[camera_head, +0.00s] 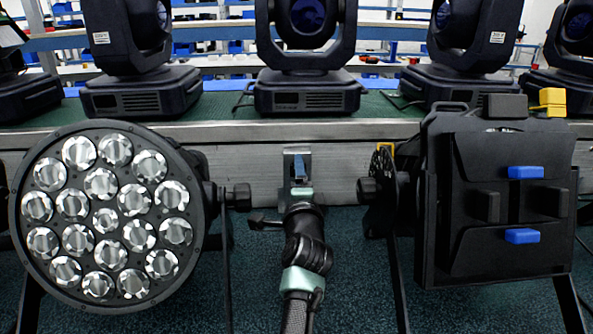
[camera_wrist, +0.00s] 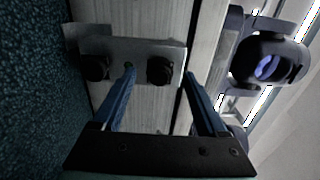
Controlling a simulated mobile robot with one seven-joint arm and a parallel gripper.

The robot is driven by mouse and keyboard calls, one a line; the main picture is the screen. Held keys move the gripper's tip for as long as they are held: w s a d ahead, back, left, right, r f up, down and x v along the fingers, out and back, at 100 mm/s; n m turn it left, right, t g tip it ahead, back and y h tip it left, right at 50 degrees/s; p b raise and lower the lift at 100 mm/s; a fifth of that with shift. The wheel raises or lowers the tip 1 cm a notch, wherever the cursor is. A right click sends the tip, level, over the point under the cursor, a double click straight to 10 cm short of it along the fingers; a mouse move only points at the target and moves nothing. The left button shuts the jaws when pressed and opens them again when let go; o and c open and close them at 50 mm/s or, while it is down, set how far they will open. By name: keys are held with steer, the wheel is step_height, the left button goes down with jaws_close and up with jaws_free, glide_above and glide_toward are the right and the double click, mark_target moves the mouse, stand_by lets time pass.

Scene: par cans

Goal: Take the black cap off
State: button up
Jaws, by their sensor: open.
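My gripper (camera_head: 299,172) is in the middle of the head view, in front of the bench's front edge. In the wrist view its two blue fingers (camera_wrist: 158,74) are apart with nothing held. A grey metal plate on the bench front (camera_wrist: 120,48) carries two round black knobs. One black knob (camera_wrist: 160,71) appears between the fingertips; the other black knob (camera_wrist: 95,67) is left of the left finger. Whether the fingers surround or touch the first knob is unclear. The lamp at right (camera_head: 440,230) has black blocks at its top (camera_head: 505,106), left (camera_head: 486,206) and right (camera_head: 553,201).
The right lamp also bears two blue blocks (camera_head: 525,172) and a yellow one (camera_head: 552,97). A round multi-lens lamp (camera_head: 105,213) stands at left. Several moving-head lights (camera_head: 307,90) stand on the bench. The gap between the two floor lamps holds my arm.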

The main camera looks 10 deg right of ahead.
jaws_close()
stand_by(0.5)
steer(key=shift+s+p, duration=0.2)
steer(key=shift+p, duration=0.1)
stand_by(0.9)
steer(key=s+p, duration=0.2)
steer(key=s+a+p, duration=0.1)
steer(key=s+p, duration=0.2)
steer(key=shift+s+a, duration=0.1)
steer(key=shift+s, duration=0.15)
stand_by(0.7)
stand_by(0.4)
